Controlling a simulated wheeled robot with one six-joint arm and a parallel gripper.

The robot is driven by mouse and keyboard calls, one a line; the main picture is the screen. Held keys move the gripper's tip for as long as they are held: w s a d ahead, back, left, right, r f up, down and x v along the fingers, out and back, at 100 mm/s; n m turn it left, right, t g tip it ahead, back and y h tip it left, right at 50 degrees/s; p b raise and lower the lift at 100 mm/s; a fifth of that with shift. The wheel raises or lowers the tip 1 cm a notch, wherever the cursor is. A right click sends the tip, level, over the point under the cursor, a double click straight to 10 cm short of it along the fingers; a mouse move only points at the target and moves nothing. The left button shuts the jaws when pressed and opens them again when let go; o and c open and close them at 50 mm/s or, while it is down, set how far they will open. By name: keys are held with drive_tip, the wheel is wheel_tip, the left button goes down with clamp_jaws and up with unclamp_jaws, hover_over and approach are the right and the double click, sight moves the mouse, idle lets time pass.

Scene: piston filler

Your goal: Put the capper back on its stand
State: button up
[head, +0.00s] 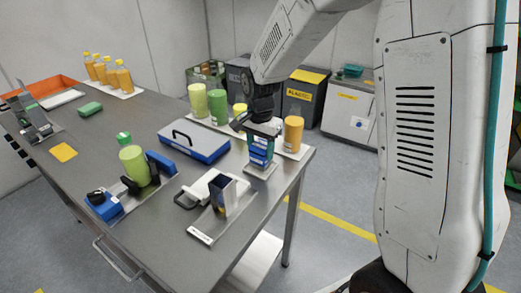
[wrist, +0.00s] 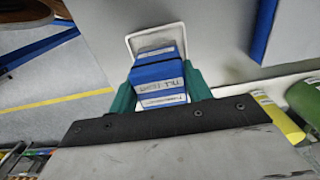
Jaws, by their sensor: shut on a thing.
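My gripper (head: 262,128) is shut on a blue block with white printed labels (head: 261,150). In the wrist view the green fingertips (wrist: 158,98) stand on both sides of the block (wrist: 158,75). No part is clearly marked as the capper. An upright metal holder with a dark inside (head: 222,192) stands on a labelled plate near the front edge, possibly a stand.
A blue case (head: 194,143) with a black handle lies left of my gripper. Green and orange jars (head: 293,133) stand close behind and beside it. A blue fixture (head: 105,206) and a green jar (head: 133,165) are at front left. The table's right edge is close.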

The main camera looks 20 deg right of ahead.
drive_tip(key=shift+f, duration=0.35)
drive_tip(key=shift+f, duration=0.15)
drive_tip(key=o, duration=1.2)
